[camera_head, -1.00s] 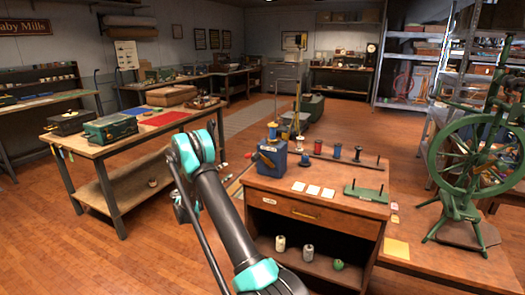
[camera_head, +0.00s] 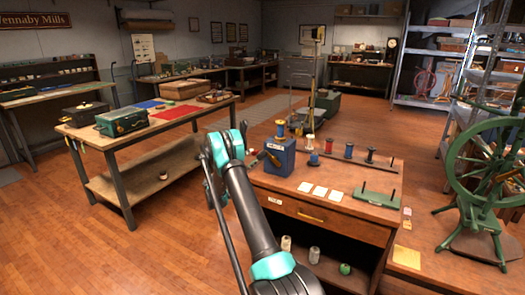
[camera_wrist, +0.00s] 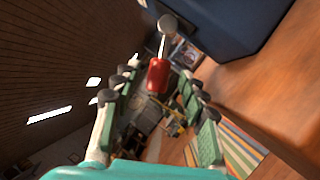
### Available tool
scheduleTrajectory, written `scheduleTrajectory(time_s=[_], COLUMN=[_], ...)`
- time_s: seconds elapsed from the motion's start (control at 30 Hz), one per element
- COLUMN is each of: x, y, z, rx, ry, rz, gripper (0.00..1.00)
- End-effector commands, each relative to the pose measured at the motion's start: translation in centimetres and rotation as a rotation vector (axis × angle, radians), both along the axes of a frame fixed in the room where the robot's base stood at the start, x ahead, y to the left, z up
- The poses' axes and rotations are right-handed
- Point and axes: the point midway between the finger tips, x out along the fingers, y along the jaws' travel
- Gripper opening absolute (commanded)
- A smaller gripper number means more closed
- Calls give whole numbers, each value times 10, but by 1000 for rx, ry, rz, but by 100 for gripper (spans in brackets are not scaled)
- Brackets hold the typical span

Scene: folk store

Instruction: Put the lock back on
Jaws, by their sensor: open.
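I cannot make out a lock in either view. My gripper (camera_wrist: 157,96) is open in the wrist view, with its green-padded fingers spread. A red handle (camera_wrist: 158,75) on a metal rod shows between the fingers in the picture; I cannot tell how far off it is, and no finger visibly touches it. In the head view my arm hides most of the gripper, left of the wooden cabinet. A green metal case (camera_head: 121,121) and a dark box with a light knob (camera_head: 84,114) stand on the workbench (camera_head: 190,121) at left.
The wooden cabinet (camera_head: 300,207) carries a blue box (camera_head: 279,158), spools, white cards and a green peg stand (camera_head: 365,197). A green spinning wheel (camera_head: 487,175) stands at right. Open floor (camera_head: 60,235) lies at front left.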

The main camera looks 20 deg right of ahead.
Motion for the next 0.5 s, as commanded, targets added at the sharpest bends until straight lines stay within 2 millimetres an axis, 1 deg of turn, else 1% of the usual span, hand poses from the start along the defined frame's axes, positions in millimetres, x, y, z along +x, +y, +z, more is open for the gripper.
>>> scheduleTrajectory(time_s=[0.03, 0.2, 0.4, 0.5], x=[2, 11, 18, 21], y=[-11, -40, -63, -68], z=[4, 13, 22, 24], rx=[0, 0, -1, 0], ry=[0, 0, 0, 0], rz=[-3, -3, -2, 0], gripper=[43, 43, 43, 43])
